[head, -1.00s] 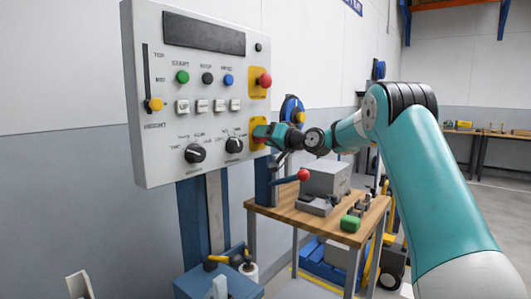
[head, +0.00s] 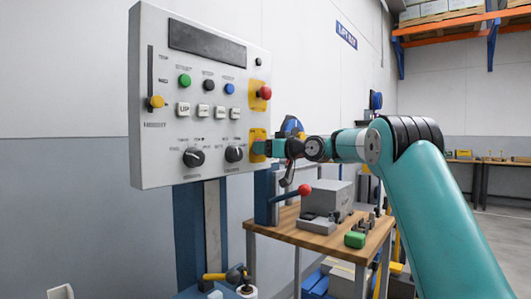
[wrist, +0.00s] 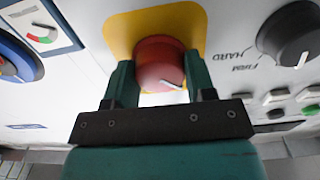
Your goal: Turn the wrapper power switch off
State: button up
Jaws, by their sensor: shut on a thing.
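The power switch is a red round knob (wrist: 158,60) with a white mark, set on a yellow plate (wrist: 122,28) of the control panel. My gripper (wrist: 160,76) is shut on the knob, one finger on each side. In the wrist view the white mark lies near the knob's lower edge and slants to the lower right. In the head view my gripper (head: 264,147) reaches the lower yellow plate (head: 257,133) at the panel's right edge, where it hides the knob. Any lettering by the switch cannot be read.
The grey panel (head: 150,100) also carries a red push button (head: 265,92), two black dials (head: 193,157), coloured buttons and a yellow slider (head: 157,102). A wooden table (head: 290,232) with a grey box (head: 328,196) and a red-knobbed lever (head: 304,189) stands below my arm.

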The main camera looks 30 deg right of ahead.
dwell(0.4)
jog(key=o, duration=0.9)
jog(key=b+v, duration=0.2)
jog(key=v, duration=1.5)
jog(key=shift+s+d+b, duration=0.1)
jog(key=shift+s+b, duration=0.05)
jog(key=shift+b, duration=0.25)
